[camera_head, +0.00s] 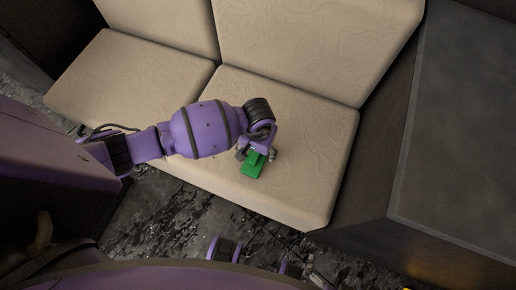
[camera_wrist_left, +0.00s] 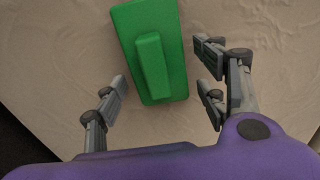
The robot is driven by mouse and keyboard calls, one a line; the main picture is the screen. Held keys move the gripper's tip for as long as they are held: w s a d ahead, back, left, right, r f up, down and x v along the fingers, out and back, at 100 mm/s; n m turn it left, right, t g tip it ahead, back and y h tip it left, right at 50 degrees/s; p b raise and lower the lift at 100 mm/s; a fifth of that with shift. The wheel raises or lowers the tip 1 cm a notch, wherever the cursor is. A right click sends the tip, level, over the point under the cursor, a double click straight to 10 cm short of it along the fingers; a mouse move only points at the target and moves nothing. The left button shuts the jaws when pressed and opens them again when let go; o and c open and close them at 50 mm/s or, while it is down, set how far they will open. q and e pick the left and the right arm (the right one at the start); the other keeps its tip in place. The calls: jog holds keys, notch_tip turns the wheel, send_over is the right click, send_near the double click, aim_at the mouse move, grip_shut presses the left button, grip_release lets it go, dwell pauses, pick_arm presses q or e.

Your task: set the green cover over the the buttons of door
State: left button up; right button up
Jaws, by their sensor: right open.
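The green cover (camera_head: 252,169) lies on the front part of the beige seat. In the left wrist view it is a flat green block (camera_wrist_left: 175,85) with a raised ridge on top. My left gripper (camera_head: 258,155) is right above it, pointing down. In the left wrist view its fingers (camera_wrist_left: 162,82) are spread wide on both sides of the cover's near end, with visible gaps. Part of my right gripper (camera_head: 314,278) shows at the bottom edge, mostly cut off. I cannot make out the door buttons in either view.
The beige seat (camera_head: 310,125) has a backrest (camera_head: 310,40) behind it and a dark grey side panel (camera_head: 460,120) at the right. A dark wet-looking floor (camera_head: 165,215) lies in front. The seat around the cover is clear.

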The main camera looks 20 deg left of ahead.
pick_arm(q)
notch_tip(320, 180, up, 11)
jog(key=shift+w+r+p, duration=0.1)
jog(key=shift+p, duration=0.65)
jog(key=shift+r, duration=0.6)
